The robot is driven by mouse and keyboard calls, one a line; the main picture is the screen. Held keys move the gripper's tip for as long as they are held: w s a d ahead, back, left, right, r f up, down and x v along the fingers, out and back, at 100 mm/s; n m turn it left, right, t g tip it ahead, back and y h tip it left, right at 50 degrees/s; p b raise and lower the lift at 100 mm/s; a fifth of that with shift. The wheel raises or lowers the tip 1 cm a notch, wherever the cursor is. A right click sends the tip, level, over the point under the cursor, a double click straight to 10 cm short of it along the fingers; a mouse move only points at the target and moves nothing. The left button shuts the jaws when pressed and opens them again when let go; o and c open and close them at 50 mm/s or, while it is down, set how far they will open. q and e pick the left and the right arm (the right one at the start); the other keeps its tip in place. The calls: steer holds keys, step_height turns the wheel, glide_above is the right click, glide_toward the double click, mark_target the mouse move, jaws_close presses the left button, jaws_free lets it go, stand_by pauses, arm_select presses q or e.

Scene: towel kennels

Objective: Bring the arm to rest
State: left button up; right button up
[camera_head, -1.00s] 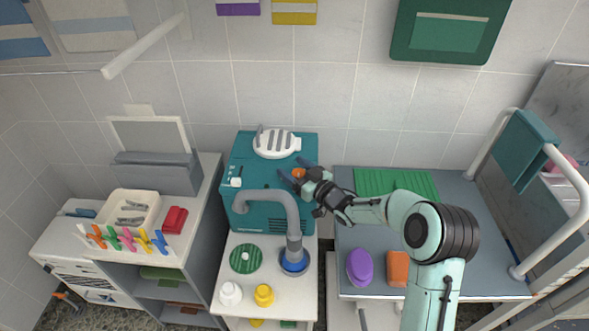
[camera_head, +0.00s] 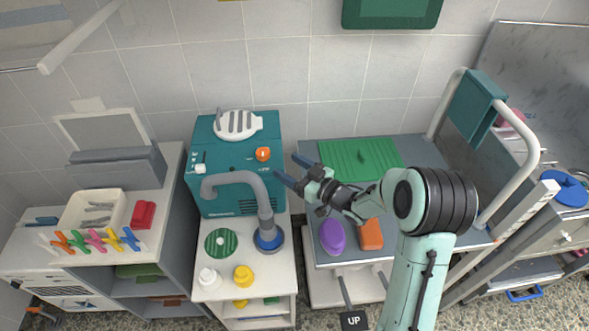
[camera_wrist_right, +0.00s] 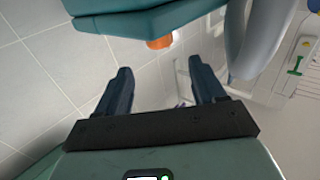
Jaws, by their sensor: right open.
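My right arm reaches in from the lower right in the head view. Its gripper (camera_head: 290,171) is open and empty, just right of the teal machine (camera_head: 228,207) and its orange knob (camera_head: 263,154). In the right wrist view the two dark fingers (camera_wrist_right: 165,92) stand apart with nothing between them. The orange knob (camera_wrist_right: 160,43) and the teal machine's edge (camera_wrist_right: 125,18) show beyond the fingertips. My left gripper is not in view.
A grey hose (camera_head: 263,192) arches in front of the machine. A grey table (camera_head: 310,150) with a green ribbed mat (camera_head: 350,157), a purple oval (camera_head: 332,236) and an orange block (camera_head: 371,234) lies under my arm. A white rail (camera_head: 531,150) stands to the right.

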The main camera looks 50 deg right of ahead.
steer(key=shift+s, duration=0.6)
steer(key=shift+r, duration=0.1)
